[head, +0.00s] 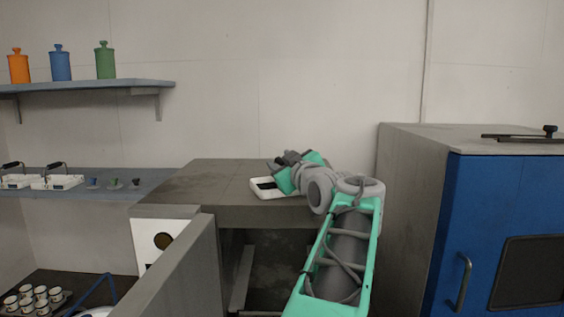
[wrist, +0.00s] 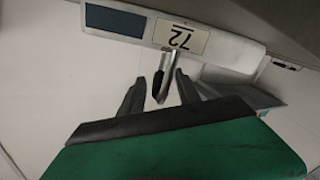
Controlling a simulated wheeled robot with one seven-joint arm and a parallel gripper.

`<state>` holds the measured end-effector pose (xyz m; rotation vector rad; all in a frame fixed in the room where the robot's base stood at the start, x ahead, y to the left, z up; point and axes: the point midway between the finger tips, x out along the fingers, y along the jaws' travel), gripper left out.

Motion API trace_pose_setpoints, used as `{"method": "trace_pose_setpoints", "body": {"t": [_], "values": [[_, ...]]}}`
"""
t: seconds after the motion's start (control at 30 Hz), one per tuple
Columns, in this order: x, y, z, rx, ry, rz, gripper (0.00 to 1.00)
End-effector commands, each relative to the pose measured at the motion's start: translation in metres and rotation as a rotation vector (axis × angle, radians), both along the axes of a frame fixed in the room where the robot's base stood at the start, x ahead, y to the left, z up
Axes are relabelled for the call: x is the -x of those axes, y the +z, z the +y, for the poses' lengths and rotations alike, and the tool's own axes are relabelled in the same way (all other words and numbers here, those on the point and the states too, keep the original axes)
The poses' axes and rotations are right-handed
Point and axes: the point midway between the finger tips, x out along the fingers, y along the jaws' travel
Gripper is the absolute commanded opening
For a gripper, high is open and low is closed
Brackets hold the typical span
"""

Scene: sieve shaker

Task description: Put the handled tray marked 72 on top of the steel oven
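The white tray marked 72 (head: 262,194) appears to rest on top of the grey steel oven (head: 205,180), near its front edge. Its number plate shows upside down in the wrist view (wrist: 182,37). The tray's handle (wrist: 164,80) stands between my fingers, with gaps visible beside it. My gripper (wrist: 160,82) is open around the handle. In the head view my gripper (head: 281,165) is over the tray and hides its right part. The oven's front is open, and its dark inside shows below the top.
A blue-fronted cabinet (head: 485,215) stands at the right, with a dark tool (head: 525,136) on top. Other handled trays (head: 57,182) sit on the lower left shelf. Coloured jars (head: 60,64) stand on the upper shelf. The oven top is clear left of the tray.

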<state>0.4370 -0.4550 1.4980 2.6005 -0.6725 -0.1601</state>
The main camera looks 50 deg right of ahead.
Motion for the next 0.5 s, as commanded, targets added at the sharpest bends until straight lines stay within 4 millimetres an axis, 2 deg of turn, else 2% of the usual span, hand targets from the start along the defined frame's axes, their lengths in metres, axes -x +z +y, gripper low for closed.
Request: {"method": "trace_pose_setpoints", "body": {"t": [0.3,0.5], "values": [[0.067,-0.003,0.034,0.005,-0.008,0.0,0.4],[0.099,-0.001,0.053,0.002,-0.004,-0.001,0.4]]}}
